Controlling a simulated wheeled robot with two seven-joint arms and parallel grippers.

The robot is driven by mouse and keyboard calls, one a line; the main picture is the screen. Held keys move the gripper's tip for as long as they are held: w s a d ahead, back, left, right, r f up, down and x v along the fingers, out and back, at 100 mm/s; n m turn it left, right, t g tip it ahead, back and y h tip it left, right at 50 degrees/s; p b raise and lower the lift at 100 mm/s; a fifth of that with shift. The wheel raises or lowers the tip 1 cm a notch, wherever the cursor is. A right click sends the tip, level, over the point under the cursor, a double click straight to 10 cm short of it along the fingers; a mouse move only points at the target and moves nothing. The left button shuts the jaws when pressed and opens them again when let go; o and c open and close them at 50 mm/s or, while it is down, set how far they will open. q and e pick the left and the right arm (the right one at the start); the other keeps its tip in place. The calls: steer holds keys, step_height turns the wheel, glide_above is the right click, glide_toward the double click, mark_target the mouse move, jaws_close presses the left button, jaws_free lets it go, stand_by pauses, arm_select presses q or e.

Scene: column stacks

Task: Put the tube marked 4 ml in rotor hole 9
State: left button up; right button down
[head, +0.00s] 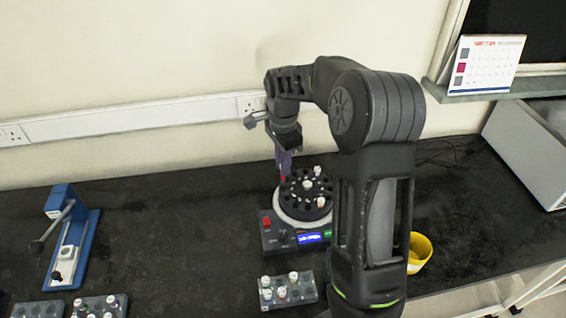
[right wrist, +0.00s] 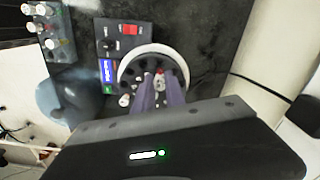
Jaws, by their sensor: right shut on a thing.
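The black round rotor (head: 290,202) sits in the centrifuge (head: 272,236), with a few pale-capped tubes in its holes. My right gripper (head: 284,172) is over the rotor's back left edge, pointing down. It is shut on a tube with a red part (head: 283,179). In the right wrist view the purple fingers (right wrist: 160,82) reach over the rotor (right wrist: 127,77), and the red top of the held tube (right wrist: 160,72) shows between their tips. Whether the tube is in a hole cannot be told. The 4 ml mark and the hole numbers are too small to read. My left gripper is not in view.
A rack of white-capped tubes (head: 288,292) stands in front of the centrifuge. Another rack (head: 100,308) is at the front left. A blue stand (head: 82,232) is at the left and a yellow cup (head: 420,250) at the right. The bench between stand and centrifuge is clear.

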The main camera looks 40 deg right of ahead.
mark_target(283, 180)
steer(key=shift+f+b, duration=1.2)
steer(key=shift+f, duration=0.5)
steer(key=shift+f, duration=0.1)
steer(key=shift+f, duration=0.4)
stand_by(0.5)
steer(key=shift+f, duration=0.2)
steer(key=shift+f+b, duration=1)
steer(key=shift+f, duration=0.1)
steer(key=shift+f, duration=0.1)
steer(key=c, duration=1.3)
jaws_free()
